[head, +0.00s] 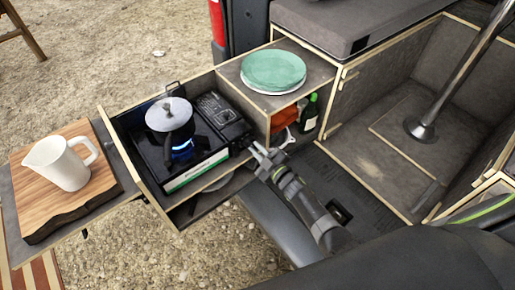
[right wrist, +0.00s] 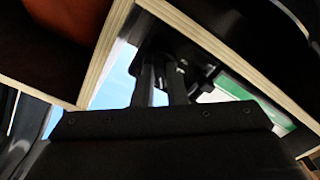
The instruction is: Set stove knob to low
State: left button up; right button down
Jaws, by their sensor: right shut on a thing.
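The camping stove (head: 210,152) sits in the pulled-out drawer, with a blue flame (head: 183,149) burning under a grey lidded pot (head: 169,114). My right gripper (head: 262,156) reaches to the stove's front right end. It is shut on the stove knob, which the fingers mostly hide in the head view. In the right wrist view my fingers (right wrist: 162,82) meet a small dark part, the knob (right wrist: 184,76), beside the stove's white and green front (right wrist: 243,97). The knob's setting cannot be read. My left gripper is not in view.
The drawer's wooden edge (head: 160,207) runs close below the stove. A cabinet with green plates (head: 273,70) on top stands just right of it, with a green bottle (head: 309,114) inside. A white jug (head: 58,163) stands on a wooden board (head: 92,187) at the left.

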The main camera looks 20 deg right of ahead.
dwell(0.5)
jog(key=c, duration=1.5)
grip_release()
jog(key=shift+o, duration=0.2)
jog(key=shift+s, duration=0.1)
jog(key=v, duration=1.7)
jog(key=shift+b, duration=0.35)
jog(key=shift+s, duration=0.1)
